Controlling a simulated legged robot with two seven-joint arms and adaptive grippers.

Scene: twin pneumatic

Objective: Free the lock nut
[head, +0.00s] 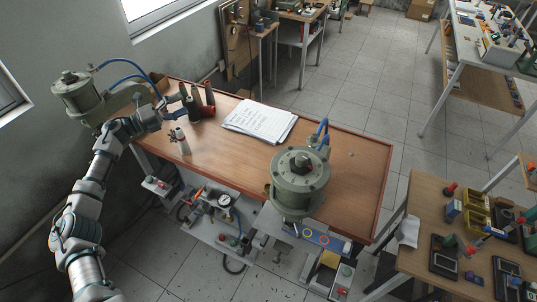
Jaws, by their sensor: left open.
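Two green pneumatic cylinder units show in the head view. The left unit (82,100) stands at the far left with a dark nut-like piece (69,76) on its top. The right unit (298,190) stands at the table's front edge with a dark hex-shaped piece (304,165) at the centre of its round top. I cannot tell which piece is the lock nut. My left gripper (168,106) is open, just right of the left unit and close to dark and red upright tools (200,103); its fingers are small and partly merge with them. My right gripper is out of view.
Blue hoses run to both units. A gauge (224,201) and valve gear sit below the front edge. A tool bench (420,215) stands at right.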

